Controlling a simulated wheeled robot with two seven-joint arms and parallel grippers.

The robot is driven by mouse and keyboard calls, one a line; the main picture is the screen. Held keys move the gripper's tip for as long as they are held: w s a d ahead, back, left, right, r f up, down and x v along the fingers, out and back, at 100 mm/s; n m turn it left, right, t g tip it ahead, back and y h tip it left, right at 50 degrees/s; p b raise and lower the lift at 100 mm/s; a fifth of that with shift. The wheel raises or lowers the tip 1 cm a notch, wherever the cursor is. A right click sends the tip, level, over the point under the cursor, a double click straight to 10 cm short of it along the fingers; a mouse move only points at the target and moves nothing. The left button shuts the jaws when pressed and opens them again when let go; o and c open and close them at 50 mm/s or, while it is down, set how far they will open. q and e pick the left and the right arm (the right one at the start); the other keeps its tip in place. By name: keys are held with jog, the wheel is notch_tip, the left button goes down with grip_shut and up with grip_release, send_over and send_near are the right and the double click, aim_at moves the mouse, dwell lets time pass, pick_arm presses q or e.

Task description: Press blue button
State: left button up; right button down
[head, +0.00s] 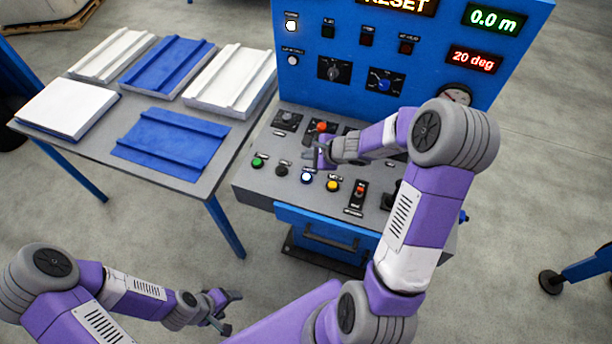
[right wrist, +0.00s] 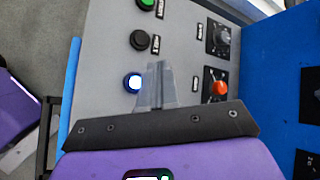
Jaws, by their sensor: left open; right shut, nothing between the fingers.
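The blue button (head: 306,177) is a round lit button with a pale centre in the front row of the sloped grey console. It also shows in the right wrist view (right wrist: 133,82), just left of my fingers. My right gripper (head: 320,162) is shut and empty over the console, close behind the blue button. In the right wrist view its closed fingers (right wrist: 158,70) are beside the button, not over it. I cannot tell their height above the panel. My left gripper (head: 233,312) is open and empty, low at the bottom left, far from the console.
Beside the blue button are a black button (head: 281,170), a green button (head: 257,161) and a yellow button (head: 332,185). A red knob (right wrist: 217,88) lies on the other side of my right fingers. A grey table (head: 100,150) with white and blue panels stands left.

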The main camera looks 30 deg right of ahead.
jog(key=b, duration=0.6)
send_over(309, 179)
notch_tip(309, 179, down, 7)
jog(key=shift+w+f, duration=0.1)
jog(key=shift+f, duration=0.1)
jog(key=shift+f+b, duration=0.6)
jog(key=shift+b, duration=0.1)
jog(key=shift+f, duration=0.1)
dwell(0.9)
jog(key=shift+f+b, duration=0.3)
jog(key=shift+b, duration=0.3)
jog(key=shift+f+b, duration=0.45)
jog(key=shift+b, duration=0.1)
dwell(0.5)
jog(key=shift+r+p, duration=0.65)
jog(key=shift+r, duration=0.2)
